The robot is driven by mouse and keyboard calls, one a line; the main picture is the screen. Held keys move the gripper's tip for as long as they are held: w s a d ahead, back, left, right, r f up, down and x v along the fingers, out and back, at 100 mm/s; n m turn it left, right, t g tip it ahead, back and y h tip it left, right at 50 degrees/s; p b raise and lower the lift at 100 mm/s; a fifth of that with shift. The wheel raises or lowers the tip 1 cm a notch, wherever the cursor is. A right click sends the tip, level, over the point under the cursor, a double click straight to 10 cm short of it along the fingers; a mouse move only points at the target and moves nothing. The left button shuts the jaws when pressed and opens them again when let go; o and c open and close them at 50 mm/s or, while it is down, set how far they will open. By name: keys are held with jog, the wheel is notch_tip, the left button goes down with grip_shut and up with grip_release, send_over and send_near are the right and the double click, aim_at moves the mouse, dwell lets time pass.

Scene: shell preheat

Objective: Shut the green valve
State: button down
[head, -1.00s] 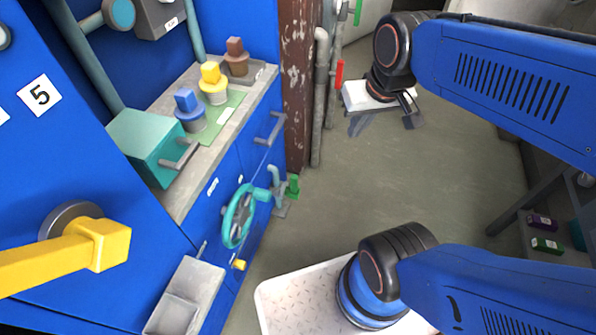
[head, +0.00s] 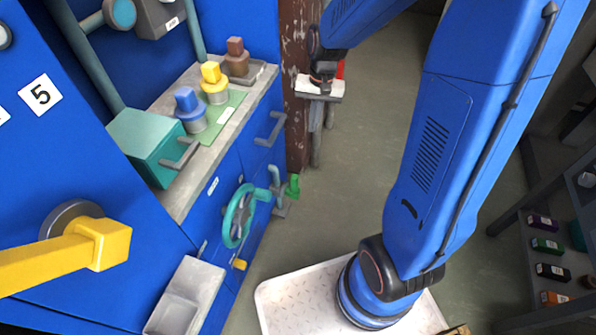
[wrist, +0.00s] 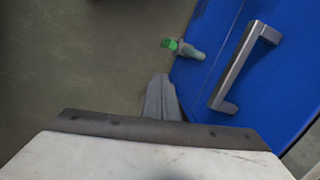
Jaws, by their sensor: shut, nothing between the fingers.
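A small green valve handle (head: 293,187) sits on a short teal pipe low at the right end of the blue cabinet. It also shows in the wrist view as a green handle (wrist: 172,44) on a pale teal stub, above and a little right of my fingers. My gripper (wrist: 158,82) is shut and empty, with its grey fingers together. It is apart from the valve.
A teal handwheel (head: 238,215) is on the cabinet front, left of the green handle. A grey drawer handle (head: 270,129) juts out; it also shows in the wrist view (wrist: 240,68). A red handle (head: 340,69) is partly hidden behind my gripper. The floor (head: 370,185) is clear.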

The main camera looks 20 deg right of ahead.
aim_at(295, 187)
jog(key=w+f+m+g, duration=0.1)
jog(key=w+f, duration=0.2)
jog(key=f, duration=0.3)
jog(key=w+a+f+m, duration=0.1)
jog(key=w+f, duration=0.1)
jog(key=f, duration=0.5)
jog(key=shift+w+f+g, duration=0.15)
jog(key=shift+w+g, duration=0.25)
jog(key=shift+f, duration=0.1)
jog(key=s+a+f, duration=0.3)
jog(key=s+f, duration=0.2)
jog(key=f, duration=0.4)
jog(key=shift+s+a+f, duration=0.15)
jog(key=shift+a+f, duration=0.1)
jog(key=shift+a, duration=0.15)
